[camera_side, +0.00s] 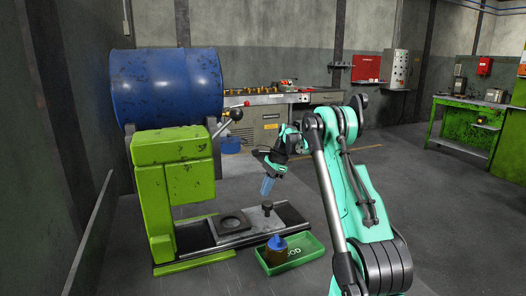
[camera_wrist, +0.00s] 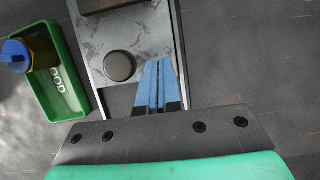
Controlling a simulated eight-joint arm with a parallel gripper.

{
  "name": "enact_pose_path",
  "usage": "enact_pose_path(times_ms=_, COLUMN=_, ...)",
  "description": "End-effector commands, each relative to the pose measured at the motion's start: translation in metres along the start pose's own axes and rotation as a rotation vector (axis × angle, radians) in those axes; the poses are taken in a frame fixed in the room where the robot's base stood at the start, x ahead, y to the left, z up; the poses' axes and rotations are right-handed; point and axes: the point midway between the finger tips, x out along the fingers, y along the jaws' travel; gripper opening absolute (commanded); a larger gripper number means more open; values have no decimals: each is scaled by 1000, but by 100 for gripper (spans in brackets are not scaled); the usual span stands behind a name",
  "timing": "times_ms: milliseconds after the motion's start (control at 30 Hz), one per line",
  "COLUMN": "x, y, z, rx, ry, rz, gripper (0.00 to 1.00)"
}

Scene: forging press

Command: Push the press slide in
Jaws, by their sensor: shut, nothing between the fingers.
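The green press (camera_side: 175,180) stands at left in the side view, with a black-knobbed lever (camera_side: 236,115). The grey press slide (camera_side: 255,216) lies on dark rails, drawn out to the right of the press head. It carries a dark block with a round hole (camera_side: 231,222) and an upright dark knob handle (camera_side: 267,206). The wrist view shows the slide (camera_wrist: 145,42) and its round knob (camera_wrist: 120,66) from above. My gripper (camera_side: 266,193) has its blue fingers together and empty, pointing down above the knob end. In the wrist view the fingertips (camera_wrist: 158,62) appear just right of the knob.
A green tray (camera_side: 312,254) marked "OOD" stands on the floor beside the rails. A blue drum (camera_side: 167,83) is behind the press. Open floor lies to the right.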

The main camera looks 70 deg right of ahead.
Motion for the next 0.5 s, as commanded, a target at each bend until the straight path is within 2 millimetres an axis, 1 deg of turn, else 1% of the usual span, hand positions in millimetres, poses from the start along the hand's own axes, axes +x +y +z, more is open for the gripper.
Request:
enact_pose_path(times_ms=33, x=12, y=0, z=0, rx=-1, ry=0, rz=1, gripper=0)
enact_pose_path(times_ms=100, x=27, y=0, z=0, rx=-1, ry=0, rz=1, gripper=0)
enact_pose_path(times_ms=167, x=38, y=0, z=0, rx=-2, ry=0, rz=1, gripper=0)
enact_pose_path(times_ms=200, x=42, y=0, z=5, rx=-3, ry=0, rz=2, gripper=0)
enact_pose_path(times_ms=333, x=48, y=0, z=24, rx=-3, ry=0, rz=1, gripper=0)
enact_pose_path(times_ms=500, x=53, y=0, z=36, rx=0, ry=0, rz=1, gripper=0)
